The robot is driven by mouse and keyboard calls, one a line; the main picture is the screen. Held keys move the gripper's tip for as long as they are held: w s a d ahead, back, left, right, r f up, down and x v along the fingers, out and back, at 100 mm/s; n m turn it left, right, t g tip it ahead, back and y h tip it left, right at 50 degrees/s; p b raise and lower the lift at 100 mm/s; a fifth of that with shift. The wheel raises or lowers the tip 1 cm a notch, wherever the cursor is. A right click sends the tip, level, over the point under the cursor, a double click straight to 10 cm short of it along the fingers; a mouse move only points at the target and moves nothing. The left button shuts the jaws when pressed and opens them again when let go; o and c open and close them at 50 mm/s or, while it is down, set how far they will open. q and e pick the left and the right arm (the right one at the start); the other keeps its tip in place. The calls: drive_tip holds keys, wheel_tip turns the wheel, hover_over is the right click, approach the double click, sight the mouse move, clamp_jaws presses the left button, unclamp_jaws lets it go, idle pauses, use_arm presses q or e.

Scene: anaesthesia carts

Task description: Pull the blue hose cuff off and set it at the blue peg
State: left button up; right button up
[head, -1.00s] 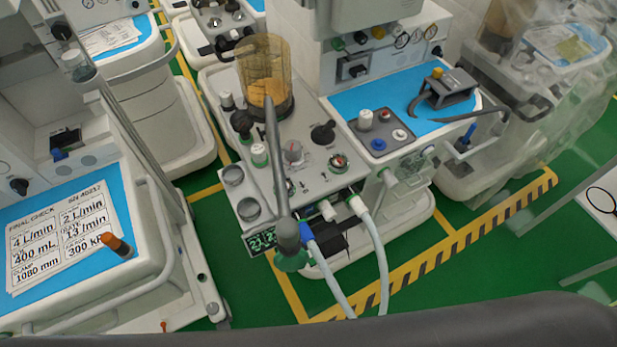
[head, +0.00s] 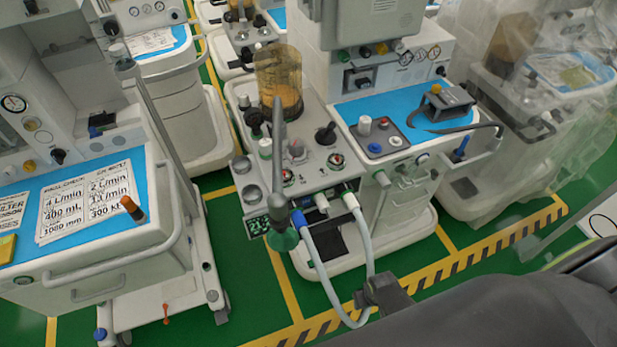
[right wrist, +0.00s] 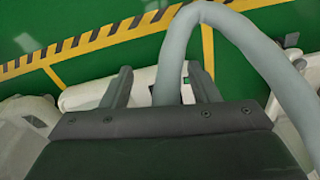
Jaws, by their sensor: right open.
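The blue hose cuff (head: 298,218) sits on a port at the front of the middle cart, on the left end of a grey hose (head: 318,270). A blue upright piece (head: 461,147), seemingly the blue peg, stands at the cart's right side. My right gripper (head: 372,289) is below the cart's front, by the bottom of the loop. In the right wrist view its fingers (right wrist: 160,72) are open, and the hose (right wrist: 174,58) crosses between them; contact cannot be told. My left gripper is out of view.
A grey pole (head: 278,165) stands in front of the middle cart (head: 318,195), close to the blue cuff. Another cart (head: 120,245) stands at left, and a plastic-covered cart (head: 520,130) at right. Green floor (head: 240,285) is clear between the carts.

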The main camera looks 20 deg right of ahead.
drive_tip(key=w+a+r, duration=0.2)
drive_tip(key=w+r, duration=0.6)
drive_tip(key=w, duration=0.1)
wheel_tip(320, 180, up, 32)
drive_tip(key=n+g+y+p, duration=0.1)
drive_tip(key=n+y+p, duration=0.1)
drive_tip(key=p, duration=0.1)
hover_over(302, 220)
drive_tip(key=d, duration=0.3)
use_arm(q)
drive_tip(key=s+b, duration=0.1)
drive_tip(key=b, duration=0.2)
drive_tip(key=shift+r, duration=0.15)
use_arm(e)
drive_tip(key=a+f, duration=0.1)
drive_tip(key=f, duration=0.4)
drive_tip(key=a+f, duration=0.1)
drive_tip(key=f, duration=0.5)
drive_tip(key=a+f, duration=0.1)
drive_tip(key=f, duration=0.5)
drive_tip(key=shift+f, duration=0.15)
